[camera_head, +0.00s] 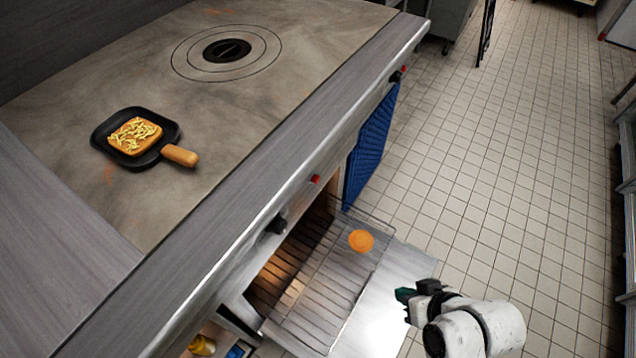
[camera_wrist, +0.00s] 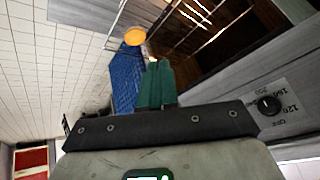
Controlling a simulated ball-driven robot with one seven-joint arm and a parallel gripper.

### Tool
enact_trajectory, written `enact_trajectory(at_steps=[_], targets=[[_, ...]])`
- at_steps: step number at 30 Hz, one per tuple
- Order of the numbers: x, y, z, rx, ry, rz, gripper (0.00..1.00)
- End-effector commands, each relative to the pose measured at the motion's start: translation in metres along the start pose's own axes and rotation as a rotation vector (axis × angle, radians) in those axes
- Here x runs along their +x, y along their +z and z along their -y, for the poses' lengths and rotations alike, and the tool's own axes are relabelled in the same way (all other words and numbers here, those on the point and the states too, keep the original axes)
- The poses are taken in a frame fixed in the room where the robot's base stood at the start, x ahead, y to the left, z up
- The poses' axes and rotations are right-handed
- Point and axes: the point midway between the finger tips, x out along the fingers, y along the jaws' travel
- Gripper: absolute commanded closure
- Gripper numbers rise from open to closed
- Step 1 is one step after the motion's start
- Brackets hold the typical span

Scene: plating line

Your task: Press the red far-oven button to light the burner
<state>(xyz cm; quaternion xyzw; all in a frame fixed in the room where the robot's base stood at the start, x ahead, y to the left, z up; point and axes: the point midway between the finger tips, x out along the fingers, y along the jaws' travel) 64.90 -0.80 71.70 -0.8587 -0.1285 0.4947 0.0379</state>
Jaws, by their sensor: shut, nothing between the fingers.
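Two red buttons show on the stove's front panel in the head view. The farther red button (camera_head: 404,68) is near the stove's far end, beside a dark knob (camera_head: 396,77). The nearer red button (camera_head: 316,179) is above the open oven. My gripper (camera_head: 404,294) is low at the right, over the open oven door and well apart from both buttons. Its green fingers (camera_wrist: 157,84) are shut and empty in the wrist view. No red button can be made out in the wrist view.
The open oven door (camera_head: 395,300) and pulled-out rack (camera_head: 310,295) jut into the aisle, with an orange round item (camera_head: 361,241) on the rack. A blue panel (camera_head: 372,140) stands beyond. A black pan (camera_head: 170,132) with topped bread sits on the stovetop. The tiled floor (camera_head: 530,150) is clear.

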Motion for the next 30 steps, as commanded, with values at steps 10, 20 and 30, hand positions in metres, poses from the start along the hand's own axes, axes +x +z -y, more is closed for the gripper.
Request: enact_trajectory(at_steps=[10,20,30], targets=[[0.062,-0.1,0.046,0.021,-0.224,-0.515,1.0],[0.077,-0.168,0.049,0.217,-0.283,-0.95,1.0],[0.082,-0.188,0.028,0.399,-0.234,-1.157,1.0]])
